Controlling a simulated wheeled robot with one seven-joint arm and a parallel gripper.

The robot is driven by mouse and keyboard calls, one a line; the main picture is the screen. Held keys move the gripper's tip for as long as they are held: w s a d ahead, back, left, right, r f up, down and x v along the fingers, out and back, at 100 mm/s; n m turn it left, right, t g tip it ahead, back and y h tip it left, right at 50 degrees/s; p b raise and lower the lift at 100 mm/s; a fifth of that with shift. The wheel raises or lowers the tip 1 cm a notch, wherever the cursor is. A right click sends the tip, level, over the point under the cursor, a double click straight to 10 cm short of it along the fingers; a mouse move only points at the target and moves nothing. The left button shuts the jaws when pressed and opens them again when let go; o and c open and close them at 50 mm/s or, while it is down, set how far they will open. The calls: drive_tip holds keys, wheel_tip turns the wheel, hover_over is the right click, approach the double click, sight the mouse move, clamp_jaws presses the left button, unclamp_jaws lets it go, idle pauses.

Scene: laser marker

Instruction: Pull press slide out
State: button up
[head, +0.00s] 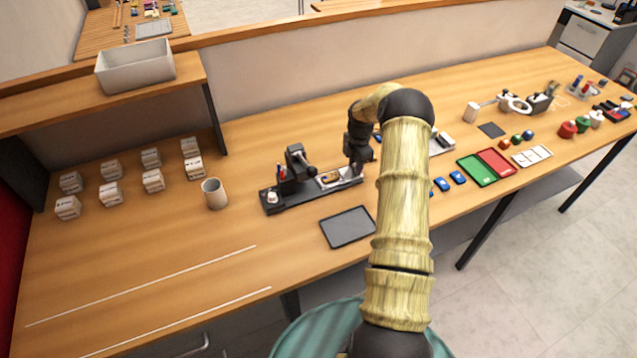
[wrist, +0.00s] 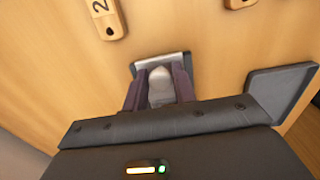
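The press (head: 290,180) is a dark device on a long black base on the table. Its slide (head: 343,178) reaches out to the right, with a small wooden piece on it near the press. My gripper (head: 357,168) is low over the slide's right end, pointing down. In the wrist view, a pale rounded knob (wrist: 160,84) fills the gap between my two dark fingers (wrist: 160,92). The fingers lie against both its sides, so the gripper looks shut on it. A grey plate (wrist: 176,57) shows behind the knob. The fingertips' lower contact is hidden.
A dark tray (head: 348,227) lies in front of the press; it also shows in the wrist view (wrist: 283,87). A grey cup (head: 214,193) stands left of the press. Wooden tags (wrist: 107,18) lie beyond the fingers. Green and red trays (head: 478,169) are to the right.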

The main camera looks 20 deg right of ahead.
drive_tip(key=shift+o, duration=0.7)
drive_tip(key=shift+s+a+f, duration=0.15)
drive_tip(key=shift+s+f, duration=0.1)
drive_tip(key=shift+f, duration=0.3)
drive_tip(key=shift+s+r, duration=0.1)
drive_tip(key=shift+r, duration=0.05)
drive_tip(key=shift+c, duration=0.3)
drive_tip(key=shift+o, duration=0.8)
drive_tip(key=shift+r+p, duration=0.55)
drive_tip(key=shift+r, duration=0.2)
drive_tip(key=shift+w+r+p, duration=0.15)
drive_tip(key=shift+r+p, duration=0.7)
drive_tip(key=shift+r, duration=0.65)
drive_tip(key=shift+w+r+p, duration=0.15)
drive_tip(key=shift+r+p, duration=0.65)
drive_tip(key=shift+r, duration=0.65)
